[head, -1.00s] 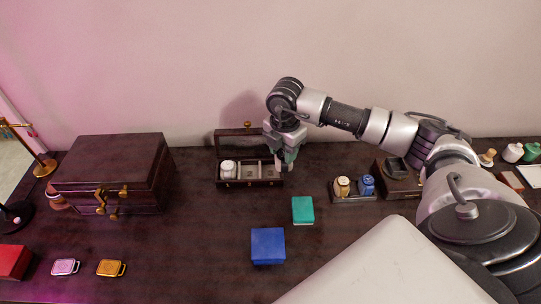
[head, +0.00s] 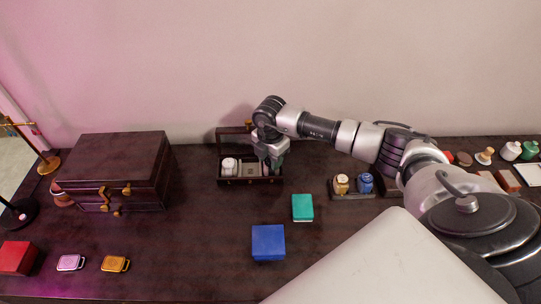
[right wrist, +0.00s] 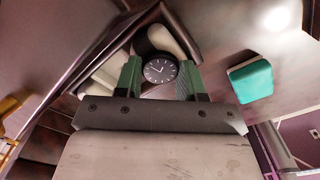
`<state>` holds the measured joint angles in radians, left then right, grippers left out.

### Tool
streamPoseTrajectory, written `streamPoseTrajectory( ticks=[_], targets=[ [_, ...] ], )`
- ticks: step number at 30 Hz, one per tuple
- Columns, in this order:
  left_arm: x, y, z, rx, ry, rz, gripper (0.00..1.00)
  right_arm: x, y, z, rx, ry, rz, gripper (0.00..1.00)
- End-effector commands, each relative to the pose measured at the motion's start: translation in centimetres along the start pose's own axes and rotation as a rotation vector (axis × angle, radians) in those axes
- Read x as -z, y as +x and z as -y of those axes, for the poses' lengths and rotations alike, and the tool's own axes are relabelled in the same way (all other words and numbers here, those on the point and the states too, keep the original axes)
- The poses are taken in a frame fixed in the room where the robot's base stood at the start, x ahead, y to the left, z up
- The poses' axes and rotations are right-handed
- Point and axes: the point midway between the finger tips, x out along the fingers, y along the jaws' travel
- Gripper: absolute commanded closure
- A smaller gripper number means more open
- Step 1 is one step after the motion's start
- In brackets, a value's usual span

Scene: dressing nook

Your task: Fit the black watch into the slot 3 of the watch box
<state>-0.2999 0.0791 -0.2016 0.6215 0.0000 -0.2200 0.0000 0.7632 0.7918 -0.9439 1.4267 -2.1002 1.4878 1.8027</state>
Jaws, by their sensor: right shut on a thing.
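The dark watch box (head: 248,182) stands open near the wall with its lid tilted back. A white watch (head: 229,165) sits in its left compartment, and a pale cushion (head: 249,169) shows in the middle. My right gripper (head: 270,167) points down into the right end of the box. In the right wrist view, its green fingers are shut on the black watch (right wrist: 160,68), whose round dark face shows between them. Pale cushions and box walls surround it there. Whether the watch rests on the slot floor is hidden. My left gripper is not in view.
A blue box (head: 268,242) and a teal box (head: 302,207) lie in front. A small stand (head: 352,195) with a gold and a blue watch is to the right. A large wooden chest (head: 112,170) is at left. Pink (head: 71,263) and orange (head: 115,264) watches lie front left.

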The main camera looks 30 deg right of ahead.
Motion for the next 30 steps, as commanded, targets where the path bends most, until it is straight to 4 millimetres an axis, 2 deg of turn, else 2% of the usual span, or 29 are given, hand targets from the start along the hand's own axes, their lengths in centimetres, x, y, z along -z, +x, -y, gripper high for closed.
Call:
streamPoseTrajectory(
  ticks=[3, 4, 8, 16, 20, 23, 30],
  targets=[
    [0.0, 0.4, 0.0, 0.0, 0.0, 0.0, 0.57, 0.0, 0.5, 0.0, 0.0, 0.0, 0.0, 0.85],
    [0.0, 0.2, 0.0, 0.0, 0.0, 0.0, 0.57, 0.0, 0.4, 0.0, 0.0, 0.0, 0.0, 0.56],
    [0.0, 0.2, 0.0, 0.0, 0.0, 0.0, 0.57, 0.0, 0.4, 0.0, 0.001, 0.0, 0.0, 0.36],
    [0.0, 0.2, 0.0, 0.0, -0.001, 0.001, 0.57, 0.0, 0.3, 0.0, 0.001, 0.0, 0.0, 0.35],
    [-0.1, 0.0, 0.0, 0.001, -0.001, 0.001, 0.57, 0.0, -0.6, 0.0, -0.002, -0.001, 0.0, 0.35],
    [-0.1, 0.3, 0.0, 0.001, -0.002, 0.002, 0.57, 0.0, -2.1, -0.1, -0.004, -0.001, 0.0, 0.35],
    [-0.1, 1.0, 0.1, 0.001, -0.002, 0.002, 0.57, -0.1, -7.4, -0.1, -0.005, 0.0, 0.001, 0.35]
  ],
)
